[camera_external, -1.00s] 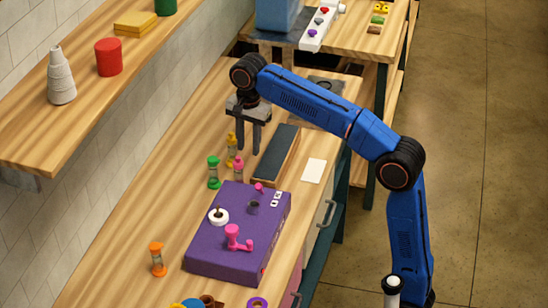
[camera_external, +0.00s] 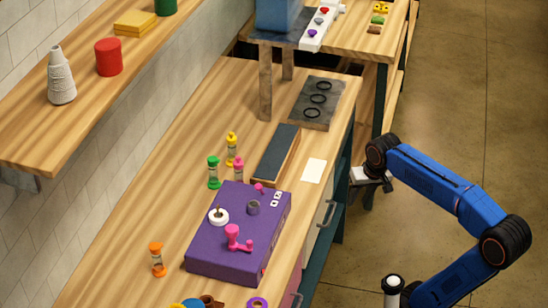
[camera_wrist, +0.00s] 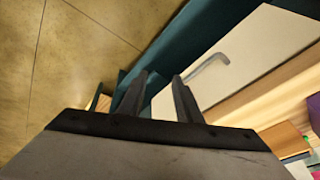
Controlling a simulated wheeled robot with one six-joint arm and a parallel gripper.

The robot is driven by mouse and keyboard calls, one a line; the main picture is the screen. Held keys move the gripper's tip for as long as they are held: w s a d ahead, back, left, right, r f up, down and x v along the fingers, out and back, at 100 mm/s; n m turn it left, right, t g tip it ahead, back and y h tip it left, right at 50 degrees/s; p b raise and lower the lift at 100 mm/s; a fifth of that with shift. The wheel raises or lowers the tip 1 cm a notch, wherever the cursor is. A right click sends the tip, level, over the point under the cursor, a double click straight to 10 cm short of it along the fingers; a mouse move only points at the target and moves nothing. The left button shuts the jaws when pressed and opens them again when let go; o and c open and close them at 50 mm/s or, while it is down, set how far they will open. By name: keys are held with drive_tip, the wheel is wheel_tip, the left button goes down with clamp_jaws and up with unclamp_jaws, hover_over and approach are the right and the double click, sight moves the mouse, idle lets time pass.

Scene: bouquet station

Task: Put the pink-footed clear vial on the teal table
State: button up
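A small clear vial with pink ends (camera_external: 238,170) stands upright on the wooden bench, just behind the purple box; its foot is partly hidden. It is beside a green-ended vial (camera_external: 213,173) and a yellow-ended vial (camera_external: 231,150). My gripper (camera_wrist: 160,80) is open and empty in the wrist view. In the external view it is off the bench's right side, low and well away from the vials, its fingers mostly hidden. The wrist view shows a dark teal panel (camera_wrist: 178,48) close to the fingers. I cannot tell which surface is the teal table.
The purple box (camera_external: 225,258) carries a pink lever and a white ring. A dark-topped block (camera_external: 275,153), a white card (camera_external: 314,171) and a grey plate with rings (camera_external: 317,103) lie on the bench. A drawer handle (camera_wrist: 207,66) sticks out near my gripper.

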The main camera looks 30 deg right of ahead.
drive_tip(key=s+d+f+n+t, duration=0.1)
drive_tip(key=s+d+f, duration=0.3)
drive_tip(key=s+f, duration=0.4)
wheel_tip(320, 180, down, 3)
drive_tip(key=shift+d+f+n+h, duration=0.1)
drive_tip(key=shift+d+n+h, duration=0.15)
drive_tip(key=shift+n, duration=0.55)
drive_tip(key=shift+s, duration=0.1)
